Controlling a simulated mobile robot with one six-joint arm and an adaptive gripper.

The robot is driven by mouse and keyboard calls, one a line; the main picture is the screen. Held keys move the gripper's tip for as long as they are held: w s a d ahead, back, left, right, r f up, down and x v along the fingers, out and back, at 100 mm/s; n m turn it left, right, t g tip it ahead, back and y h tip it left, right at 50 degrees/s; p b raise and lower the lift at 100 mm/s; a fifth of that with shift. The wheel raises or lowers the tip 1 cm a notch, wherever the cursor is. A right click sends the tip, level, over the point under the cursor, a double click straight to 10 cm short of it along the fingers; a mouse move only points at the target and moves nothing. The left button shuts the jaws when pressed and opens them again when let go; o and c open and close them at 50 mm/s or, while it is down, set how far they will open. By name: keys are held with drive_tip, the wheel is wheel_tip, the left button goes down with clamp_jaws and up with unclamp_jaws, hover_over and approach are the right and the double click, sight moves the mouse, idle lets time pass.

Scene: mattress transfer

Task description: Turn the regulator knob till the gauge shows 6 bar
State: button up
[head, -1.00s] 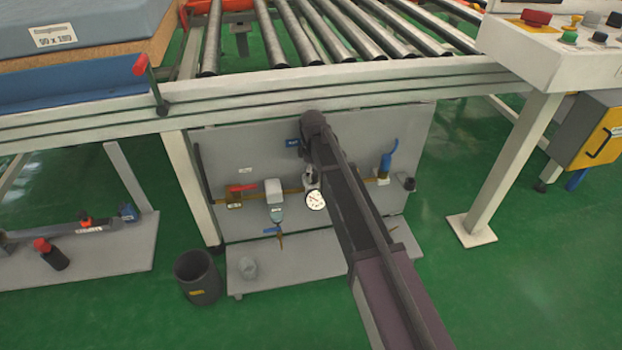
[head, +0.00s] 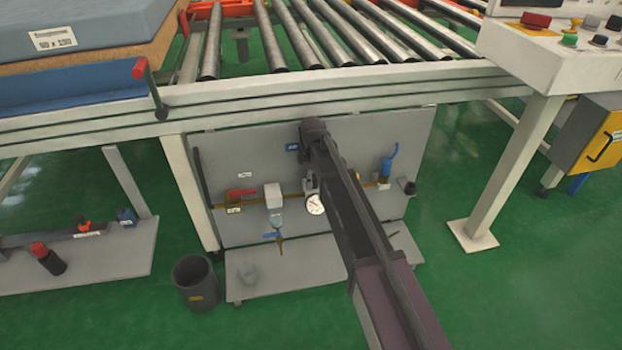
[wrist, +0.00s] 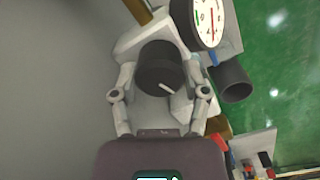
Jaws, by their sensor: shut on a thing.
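The regulator knob (wrist: 160,68) is dark and round with a white pointer line, seen in the wrist view. My gripper (wrist: 158,78) is shut on it, with one grey finger on each side. The gauge (wrist: 200,18) is beside the knob at the upper right, its dial partly cut off by the frame's top edge. It has a white face, a red needle and a green mark; I cannot read its value. In the head view the gauge (head: 315,204) shows small on the panel, left of my arm. My arm hides the knob and my fingers there.
The grey panel (head: 350,125) under the roller conveyor carries a brass pipe, a red-handled valve (head: 241,192) and a blue fitting (head: 387,163). A dark bin (head: 196,282) stands on the green floor at left. A dark cylinder (wrist: 234,82) is close right of the gripper.

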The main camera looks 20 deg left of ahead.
drive_tip(key=shift+s, duration=0.15)
drive_tip(key=shift+m, duration=0.4)
drive_tip(key=m, duration=0.6)
drive_tip(key=shift+s+d, duration=0.1)
drive_tip(key=m, duration=0.4)
drive_tip(key=shift+m, duration=1.9)
